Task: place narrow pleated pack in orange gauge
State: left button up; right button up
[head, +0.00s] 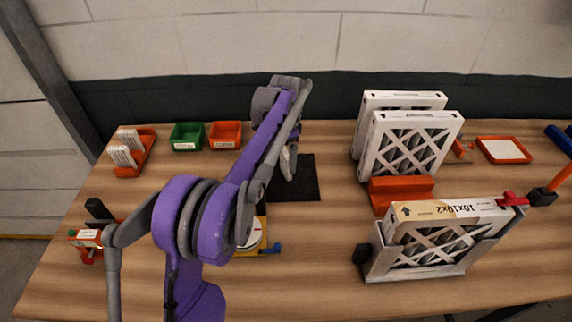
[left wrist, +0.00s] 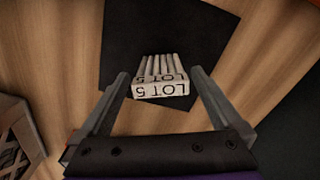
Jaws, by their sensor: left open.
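A white pleated pack (left wrist: 162,89) marked "LOT 5" shows in the left wrist view, on or just above a black mat (left wrist: 190,35). My left gripper (left wrist: 158,74) is open, with one finger on each side of the pack and gaps to it. In the head view my left gripper (head: 290,165) is low over the mat (head: 308,182); the arm mostly hides the pack there. An orange slotted block (head: 402,188) stands right of the mat. A small orange fixture (head: 88,238) with a label is at the far left. I cannot tell which is the gauge. My right gripper is not in view.
An orange tray (head: 147,158) holds white pleated packs at the back left, near green (head: 187,136) and orange (head: 225,135) bins. Large framed filters (head: 410,145) stand behind the block. A boxed filter (head: 450,210) stands in a grey holder in front.

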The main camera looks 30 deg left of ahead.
pick_arm(q)
notch_tip(320, 180, down, 2)
jog(key=shift+f, duration=0.15)
jog(key=c, duration=1.3)
jog(key=shift+o, duration=0.2)
